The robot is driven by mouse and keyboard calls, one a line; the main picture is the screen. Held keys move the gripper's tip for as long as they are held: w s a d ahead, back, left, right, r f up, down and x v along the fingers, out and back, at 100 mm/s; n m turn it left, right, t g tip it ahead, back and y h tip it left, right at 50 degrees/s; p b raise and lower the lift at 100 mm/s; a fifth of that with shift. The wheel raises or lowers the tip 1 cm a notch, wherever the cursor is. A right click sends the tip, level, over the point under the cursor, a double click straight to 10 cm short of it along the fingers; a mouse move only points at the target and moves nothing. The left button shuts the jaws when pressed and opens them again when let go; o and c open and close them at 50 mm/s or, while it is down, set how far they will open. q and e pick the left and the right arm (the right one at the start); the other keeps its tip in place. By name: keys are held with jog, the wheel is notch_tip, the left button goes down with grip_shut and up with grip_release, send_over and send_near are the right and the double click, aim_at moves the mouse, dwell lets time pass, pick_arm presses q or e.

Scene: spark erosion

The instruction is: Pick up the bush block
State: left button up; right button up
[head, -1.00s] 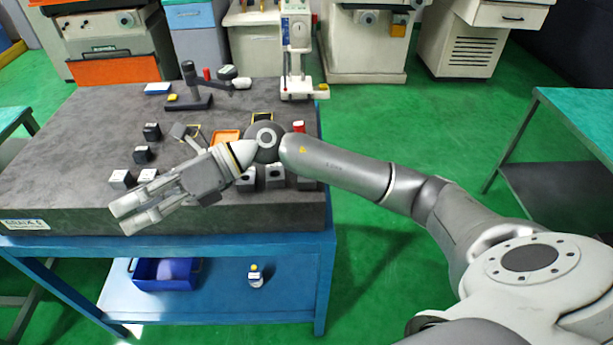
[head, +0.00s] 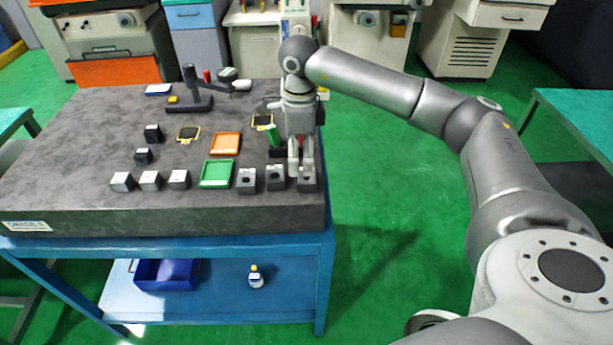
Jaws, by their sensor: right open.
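Three dark grey blocks with light tops and a dark round mark on the front stand in a row at the front right of the stone plate: a left one (head: 246,181), a middle one (head: 275,179) and a right one (head: 307,182). I cannot tell which is the bush block. My right gripper (head: 301,172) points down just over and behind the right and middle blocks, fingers apart, nothing between them that I can see. It partly hides the right block's top. Whether it touches a block is unclear. My left gripper is out of view.
The stone plate (head: 70,165) also carries an orange tray (head: 225,143), a green tray (head: 216,174), several small white-topped blocks (head: 150,180) and a dark gauge stand (head: 190,95). A green-and-dark item (head: 274,138) stands close left of my gripper. The plate's right edge is near.

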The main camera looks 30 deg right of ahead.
aim_at(307, 179)
jog(key=shift+f, duration=0.65)
jog(key=f, duration=0.1)
jog(key=f+p, duration=0.1)
jog(key=f, duration=0.1)
jog(key=f+p, duration=0.1)
jog(key=shift+s+d+f, duration=0.15)
jog(key=shift+s+d, duration=0.15)
jog(key=shift+s, duration=0.05)
jog(key=shift+f, duration=0.45)
jog(key=shift+c, duration=0.3)
jog(key=shift+w+r, duration=0.1)
jog(key=c, duration=1.5)
